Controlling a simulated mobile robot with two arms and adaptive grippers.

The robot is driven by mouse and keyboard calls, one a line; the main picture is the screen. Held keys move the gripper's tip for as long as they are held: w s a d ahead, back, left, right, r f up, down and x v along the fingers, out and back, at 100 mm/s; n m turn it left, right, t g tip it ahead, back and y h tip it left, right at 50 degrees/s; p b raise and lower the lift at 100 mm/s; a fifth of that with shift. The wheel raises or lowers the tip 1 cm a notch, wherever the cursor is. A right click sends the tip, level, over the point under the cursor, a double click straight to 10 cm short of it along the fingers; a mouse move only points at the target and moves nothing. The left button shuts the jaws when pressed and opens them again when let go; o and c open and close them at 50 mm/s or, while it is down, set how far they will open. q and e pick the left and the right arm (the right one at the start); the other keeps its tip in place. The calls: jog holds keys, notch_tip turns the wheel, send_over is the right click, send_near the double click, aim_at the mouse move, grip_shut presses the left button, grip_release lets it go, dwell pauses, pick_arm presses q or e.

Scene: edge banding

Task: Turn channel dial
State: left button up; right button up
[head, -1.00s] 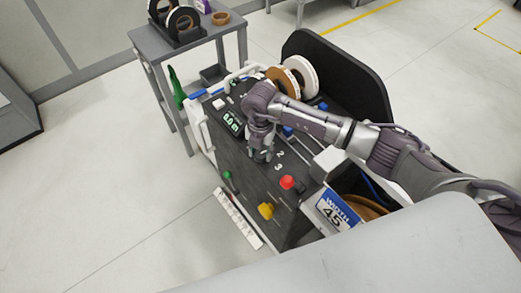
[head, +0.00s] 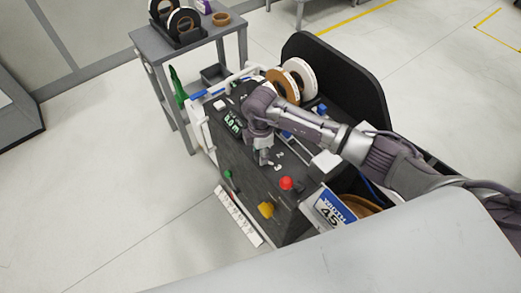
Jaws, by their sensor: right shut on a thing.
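My right gripper (head: 263,158) points down at the dark top panel of the edge-banding machine (head: 244,180). It is shut on the channel dial, which its fingers and wrist mostly hide. White channel numbers (head: 280,154) are printed on the panel just right of the fingers. Which number the dial points to cannot be made out. A green-lit display (head: 232,124) is on the panel to the left of the gripper. My left gripper is not in view.
A red button (head: 286,183), a yellow knob (head: 266,210) and a green button (head: 228,174) are near the front edge. Tape rolls (head: 298,76) stand behind my arm. A blue-and-white "45" sign (head: 329,210) is at right. A grey side table (head: 150,52) stands behind left.

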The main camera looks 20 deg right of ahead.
jog(key=shift+r+m, duration=0.1)
jog(key=shift+m, duration=0.5)
jog(key=o, duration=1.2)
jog(key=shift+c, duration=0.2)
notch_tip(320, 180, up, 12)
jog(key=shift+s, duration=0.1)
